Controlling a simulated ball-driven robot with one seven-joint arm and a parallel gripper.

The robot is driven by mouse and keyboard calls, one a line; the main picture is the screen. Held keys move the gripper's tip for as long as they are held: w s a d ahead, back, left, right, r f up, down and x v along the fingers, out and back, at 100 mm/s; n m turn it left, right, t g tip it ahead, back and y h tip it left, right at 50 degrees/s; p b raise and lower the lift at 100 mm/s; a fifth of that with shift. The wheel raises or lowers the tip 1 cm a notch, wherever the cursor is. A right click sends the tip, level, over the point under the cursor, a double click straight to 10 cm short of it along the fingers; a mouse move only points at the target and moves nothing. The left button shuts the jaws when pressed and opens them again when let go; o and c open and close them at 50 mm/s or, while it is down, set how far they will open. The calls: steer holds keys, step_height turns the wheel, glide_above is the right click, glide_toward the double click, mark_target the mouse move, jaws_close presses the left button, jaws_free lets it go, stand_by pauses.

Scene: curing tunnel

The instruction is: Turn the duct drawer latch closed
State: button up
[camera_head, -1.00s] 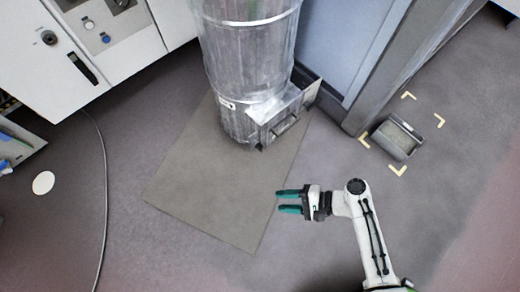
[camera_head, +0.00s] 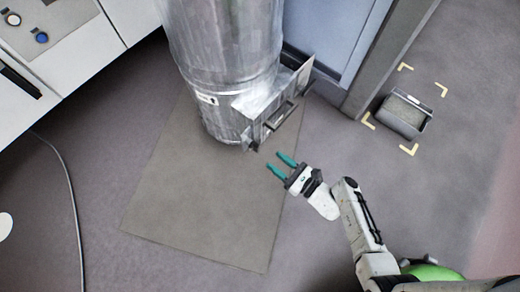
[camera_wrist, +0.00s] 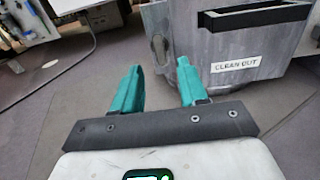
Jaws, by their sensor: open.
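A grey metal duct (camera_head: 225,70) stands upright with a boxy drawer (camera_head: 270,113) at its base. The drawer's front carries a dark handle (camera_head: 280,115), and its face fills the upper right of the wrist view, with a "CLEAN OUT" label (camera_wrist: 235,65). A small dark part at the drawer's lower left corner (camera_head: 252,146) may be the latch; its turn is too small to read. My gripper (camera_head: 276,161) is open and empty, its teal fingers pointing toward that corner, a short gap away. In the wrist view the fingers (camera_wrist: 158,67) stand apart before the drawer's left side.
A flat grey mat (camera_head: 200,205) lies under the duct. A grey bin (camera_head: 403,115) stands within yellow floor marks at right. A tall panel (camera_head: 335,35) rises behind the drawer. White cabinets (camera_head: 60,60) and a cable (camera_head: 73,190) are at left. The floor before the drawer is clear.

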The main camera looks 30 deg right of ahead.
mark_target(259, 149)
steer(key=b+x, duration=0.2)
steer(key=x, duration=0.5)
steer(key=shift+w+a, duration=0.1)
steer(key=shift+w, duration=0.15)
jaws_close()
